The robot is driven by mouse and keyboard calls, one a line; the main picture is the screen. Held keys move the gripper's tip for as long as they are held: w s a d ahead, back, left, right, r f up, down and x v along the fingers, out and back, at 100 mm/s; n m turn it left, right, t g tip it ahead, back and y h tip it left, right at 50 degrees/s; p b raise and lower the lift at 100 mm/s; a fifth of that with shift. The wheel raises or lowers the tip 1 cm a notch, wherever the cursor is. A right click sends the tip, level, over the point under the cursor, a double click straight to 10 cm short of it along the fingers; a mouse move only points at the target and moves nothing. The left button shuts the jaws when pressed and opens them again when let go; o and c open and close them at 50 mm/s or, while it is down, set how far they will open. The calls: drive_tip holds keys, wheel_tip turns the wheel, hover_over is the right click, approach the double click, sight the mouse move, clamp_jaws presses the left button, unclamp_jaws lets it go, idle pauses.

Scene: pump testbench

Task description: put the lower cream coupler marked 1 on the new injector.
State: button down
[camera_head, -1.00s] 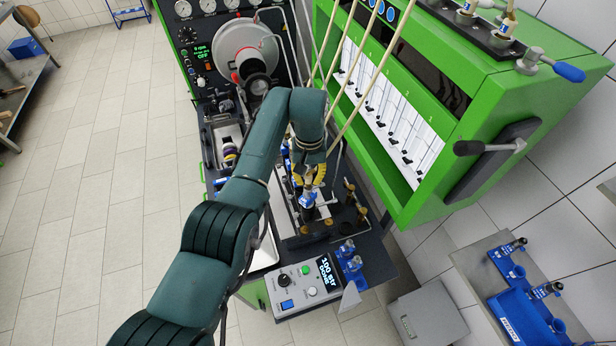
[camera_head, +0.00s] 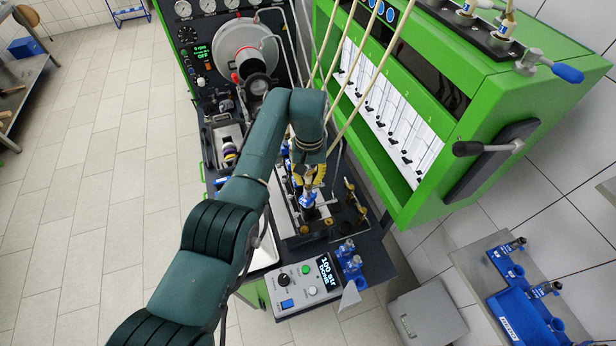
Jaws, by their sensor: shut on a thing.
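My gripper (camera_head: 312,180), with yellow fingers, is at the end of the teal arm over the dark bench fixture. It is shut on a small pale metallic part, seemingly the cream coupler; its marking is too small to read. A cream hose (camera_head: 376,68) runs down from the upper right to just behind my gripper. Directly below the fingers stands an injector with a blue tag (camera_head: 307,199), upright in the dark fixture. I cannot tell whether the held part touches the injector; the fingers and wrist hide the join.
A control box (camera_head: 303,286) with a lit display stands in front of the fixture. Blue holders (camera_head: 350,262) are beside it. The green cabinet (camera_head: 480,110) with glass tubes rises close on the right. A blue tray (camera_head: 520,318) lies on the side table at lower right.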

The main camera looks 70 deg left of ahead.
sight(309, 173)
drive_tip(key=shift+f+b, duration=0.4)
drive_tip(key=shift+f, duration=0.15)
drive_tip(key=c, duration=1.3)
unclamp_jaws()
drive_tip(key=shift+w+a+r+p, duration=0.15)
drive_tip(key=shift+r+p, duration=0.65)
drive_tip(key=shift+r, duration=0.65)
drive_tip(key=shift+w+a+r+p, duration=0.15)
drive_tip(key=shift+r+p, duration=0.65)
drive_tip(key=shift+r, duration=0.65)
drive_tip(key=r, duration=0.5)
drive_tip(key=shift+a+r, duration=0.1)
drive_tip(key=shift+a, duration=0.1)
